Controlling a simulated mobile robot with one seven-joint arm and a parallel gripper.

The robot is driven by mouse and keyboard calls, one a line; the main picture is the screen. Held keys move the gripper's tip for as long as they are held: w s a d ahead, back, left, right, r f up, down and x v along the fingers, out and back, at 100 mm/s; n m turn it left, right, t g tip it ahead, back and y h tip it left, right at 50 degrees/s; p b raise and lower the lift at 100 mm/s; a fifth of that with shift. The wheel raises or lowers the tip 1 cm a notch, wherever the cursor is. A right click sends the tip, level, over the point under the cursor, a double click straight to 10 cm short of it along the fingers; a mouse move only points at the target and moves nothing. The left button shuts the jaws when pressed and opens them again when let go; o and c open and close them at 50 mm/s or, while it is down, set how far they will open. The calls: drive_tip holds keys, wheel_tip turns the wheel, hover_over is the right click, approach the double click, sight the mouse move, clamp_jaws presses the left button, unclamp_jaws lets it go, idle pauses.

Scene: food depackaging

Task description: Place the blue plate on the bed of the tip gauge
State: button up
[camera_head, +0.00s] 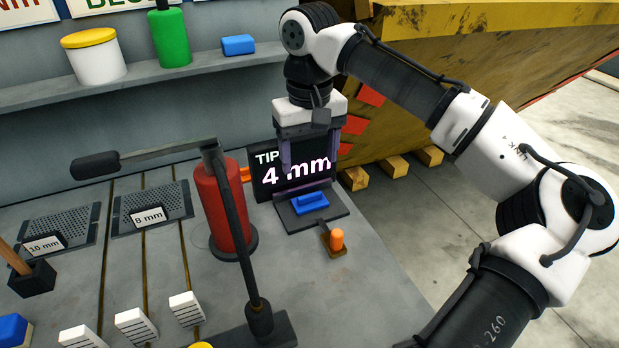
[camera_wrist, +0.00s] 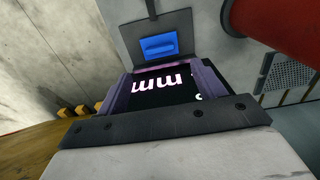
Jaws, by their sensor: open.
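The blue plate (camera_head: 311,203) lies on the dark bed (camera_head: 330,216) of the tip gauge, below its black display (camera_head: 262,184), which reads "TIP 4 mm". In the wrist view the blue plate (camera_wrist: 160,46) sits on the grey bed (camera_wrist: 128,32) beyond my fingertips, with bare bed around it. My gripper (camera_head: 309,168) is open and empty, its purple fingers apart, above the bed and in front of the display in the head view. It also shows at the bottom of the wrist view (camera_wrist: 163,82). No finger visibly touches the plate.
A red cylinder (camera_head: 217,210) with a dark lever arm stands left of the gauge. An orange-tipped knob (camera_head: 337,239) sits at its front. Perforated plates marked 10 mm (camera_head: 72,226) and 8 mm (camera_head: 168,201) lie left. A yellow skip (camera_head: 450,45) stands behind right.

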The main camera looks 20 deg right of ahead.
drive_tip(key=shift+r, duration=2)
